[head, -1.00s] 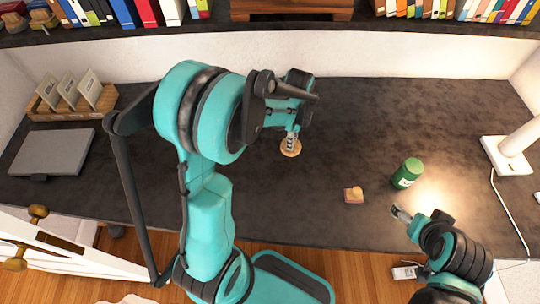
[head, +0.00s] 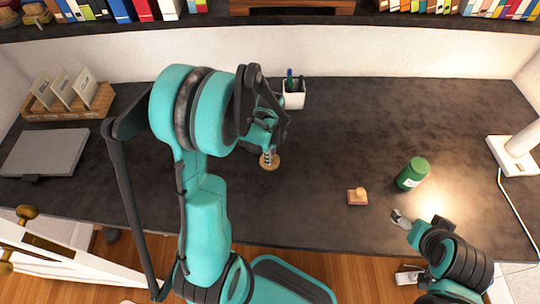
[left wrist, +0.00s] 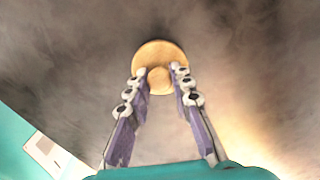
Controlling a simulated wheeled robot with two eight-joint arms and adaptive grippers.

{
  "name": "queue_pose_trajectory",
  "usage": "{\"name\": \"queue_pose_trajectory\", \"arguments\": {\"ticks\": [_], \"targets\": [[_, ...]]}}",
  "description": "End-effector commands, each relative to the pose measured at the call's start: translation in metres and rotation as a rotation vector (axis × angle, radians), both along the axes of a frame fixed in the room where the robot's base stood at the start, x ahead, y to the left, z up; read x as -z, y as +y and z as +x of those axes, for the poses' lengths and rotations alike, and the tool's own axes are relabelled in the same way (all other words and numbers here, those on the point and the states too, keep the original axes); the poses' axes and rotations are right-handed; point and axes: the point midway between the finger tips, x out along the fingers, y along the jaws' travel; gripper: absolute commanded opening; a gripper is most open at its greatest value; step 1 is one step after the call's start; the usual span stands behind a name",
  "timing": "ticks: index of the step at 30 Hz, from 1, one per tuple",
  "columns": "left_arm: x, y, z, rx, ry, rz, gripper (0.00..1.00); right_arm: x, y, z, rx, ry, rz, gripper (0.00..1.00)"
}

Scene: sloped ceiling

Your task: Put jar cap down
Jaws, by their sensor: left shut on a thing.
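The jar cap (left wrist: 160,50) is a round, light wooden disc with a small knob. In the left wrist view the two fingers of my left gripper (left wrist: 159,74) are closed on the knob. In the head view the cap (head: 271,166) shows below my left gripper (head: 268,152), over the middle of the dark desk (head: 330,140). I cannot tell whether it touches the desk. My right gripper (head: 401,218) is low on the right, near the desk's front edge; its finger opening is unclear.
A green jar (head: 412,173) and a small wooden-knobbed block (head: 357,197) stand right of the cap. A pen cup (head: 293,95) is behind. A lamp base (head: 511,155) is far right; a laptop-like slab (head: 45,152) and card rack (head: 70,98) are left. The desk around the cap is clear.

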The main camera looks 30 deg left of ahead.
Motion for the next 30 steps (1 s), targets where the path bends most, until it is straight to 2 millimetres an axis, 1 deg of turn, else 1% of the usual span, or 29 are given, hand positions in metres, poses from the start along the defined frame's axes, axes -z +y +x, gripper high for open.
{"name": "queue_pose_trajectory", "arguments": {"ticks": [9,10,12,20,23,26,29,30], "targets": [[0.01,0.0,0.0,0.0,0.0,0.0,0.0,0.01,0.0,0.0,0.0,0.0,0.0,0.79],[0.009,0.0,0.0,0.0,0.0,0.0,0.27,0.009,0.0,0.0,0.0,0.0,0.0,0.79],[0.008,0.0,0.0,0.0,0.0,0.0,0.42,0.008,0.0,0.0,0.0,0.0,0.0,0.79],[0.008,0.0,0.0,0.0,0.0,0.0,0.42,0.008,0.0,0.0,0.0,0.0,0.0,0.79],[0.004,0.0,0.0,0.0,0.0,0.0,0.42,0.005,0.0,0.0,0.0,0.0,0.0,0.79],[-0.005,0.0,0.0,0.0,0.0,0.0,0.42,-0.005,0.0,0.0,0.0,0.0,0.0,0.79],[-0.026,0.0,0.0,0.0,0.0,0.0,0.42,-0.012,0.0,0.0,0.0,0.0,0.0,0.79],[-0.036,0.0,0.0,0.0,0.0,0.0,0.42,-0.016,0.0,0.0,0.0,0.0,0.0,0.79]]}}
